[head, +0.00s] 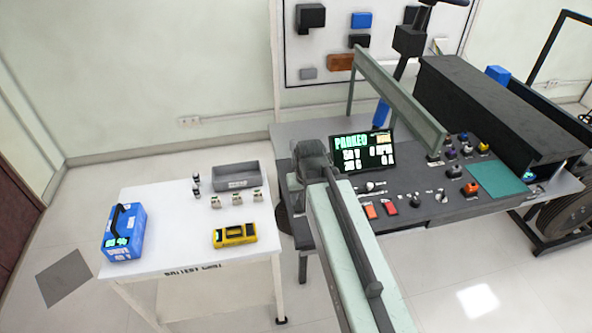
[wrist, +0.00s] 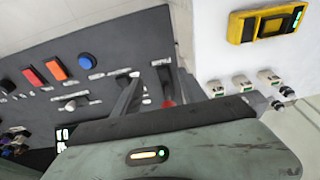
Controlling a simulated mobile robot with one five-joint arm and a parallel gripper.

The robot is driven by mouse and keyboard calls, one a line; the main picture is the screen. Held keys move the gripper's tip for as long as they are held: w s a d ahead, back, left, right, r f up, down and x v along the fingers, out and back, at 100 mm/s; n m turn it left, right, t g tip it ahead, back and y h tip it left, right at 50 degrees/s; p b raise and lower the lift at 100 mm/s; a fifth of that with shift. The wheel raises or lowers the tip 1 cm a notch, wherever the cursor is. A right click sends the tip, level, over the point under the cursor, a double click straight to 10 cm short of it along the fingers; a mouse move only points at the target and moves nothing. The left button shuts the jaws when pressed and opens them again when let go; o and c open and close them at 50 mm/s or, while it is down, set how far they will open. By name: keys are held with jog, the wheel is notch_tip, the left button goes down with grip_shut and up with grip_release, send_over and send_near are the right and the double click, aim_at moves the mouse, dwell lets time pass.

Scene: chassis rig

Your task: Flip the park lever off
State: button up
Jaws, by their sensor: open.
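The control panel (head: 420,200) is dark, and its screen (head: 362,150) reads "PARKED". In the wrist view, a dark lever with a red tip (wrist: 168,102) stands beside a small white label at the panel's edge; it appears to be the park lever, but the label is too small to read surely. My gripper (wrist: 156,98) is open, its two dark fingers on either side of the lever. Contact cannot be told. In the head view my gripper (head: 312,165) is over the panel's left end and hides the lever.
The panel also bears a blue button (wrist: 87,61), an orange switch (wrist: 57,67), a red switch (wrist: 34,77) and a knob (wrist: 70,105). A white table (head: 180,225) to the left holds a yellow meter (head: 235,235), a blue case (head: 124,232) and a grey tray (head: 238,176).

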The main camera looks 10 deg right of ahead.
jog(key=w+r+t+p, duration=0.2)
jog(key=w+r+p, duration=0.1)
jog(key=w+r, duration=0.3)
jog(key=b+x, duration=0.4)
jog(key=b, duration=0.1)
jog(key=s+b+x, duration=0.1)
jog(key=b+x, duration=0.2)
jog(key=shift+s+f, duration=0.1)
jog(key=shift+f, duration=0.15)
jog(key=shift+r, duration=0.1)
grip_shut()
dwell(0.5)
